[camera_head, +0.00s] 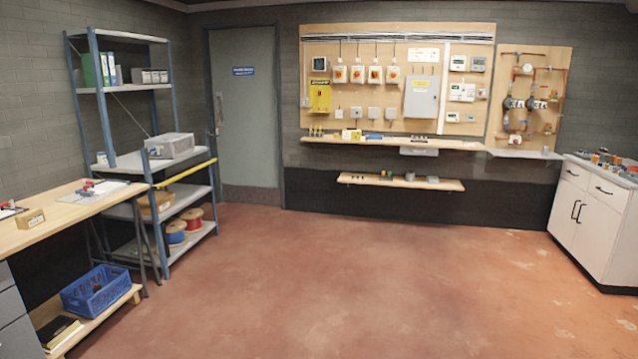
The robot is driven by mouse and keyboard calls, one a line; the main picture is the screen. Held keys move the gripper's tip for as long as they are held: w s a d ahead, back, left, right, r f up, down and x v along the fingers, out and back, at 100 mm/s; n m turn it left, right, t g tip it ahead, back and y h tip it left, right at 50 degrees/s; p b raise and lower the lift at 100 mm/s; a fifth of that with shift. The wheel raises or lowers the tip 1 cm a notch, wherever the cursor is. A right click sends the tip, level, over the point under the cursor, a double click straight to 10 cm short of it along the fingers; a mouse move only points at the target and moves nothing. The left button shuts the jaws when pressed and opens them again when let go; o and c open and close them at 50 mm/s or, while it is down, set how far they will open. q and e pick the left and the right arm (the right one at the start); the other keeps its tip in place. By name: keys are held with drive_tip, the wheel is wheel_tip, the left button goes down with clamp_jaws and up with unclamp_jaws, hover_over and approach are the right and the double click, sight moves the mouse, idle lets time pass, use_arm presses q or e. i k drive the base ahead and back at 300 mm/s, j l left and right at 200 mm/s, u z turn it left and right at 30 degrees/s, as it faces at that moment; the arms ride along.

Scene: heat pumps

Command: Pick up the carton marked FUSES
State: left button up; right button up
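No label reading FUSES is legible from here, so I cannot tell which carton is marked that way. A small brown carton (31,218) sits on the wooden workbench (62,214) at the left, near its front edge; its marking is too small to read. A small yellow box (351,134) stands on the long wall shelf (400,143) below the control panel board. A brown cardboard box (157,203) sits on a lower level of the metal rack. Neither of my grippers shows in the view.
The metal rack (100,90) stands behind the bench, with cable spools (192,217) low down. A blue crate (95,290) sits on the bench's low shelf. White cabinets (590,215) stand at the right. The red floor (340,285) is clear in the middle.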

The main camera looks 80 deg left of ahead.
sight(27, 221)
drive_tip(key=u, duration=4.35)
drive_tip(key=z, duration=0.3)
drive_tip(key=i+j+z, duration=0.35)
drive_tip(key=i, duration=0.15)
drive_tip(key=i+j+z, duration=0.35)
drive_tip(key=i+j, duration=0.05)
drive_tip(key=i, duration=0.05)
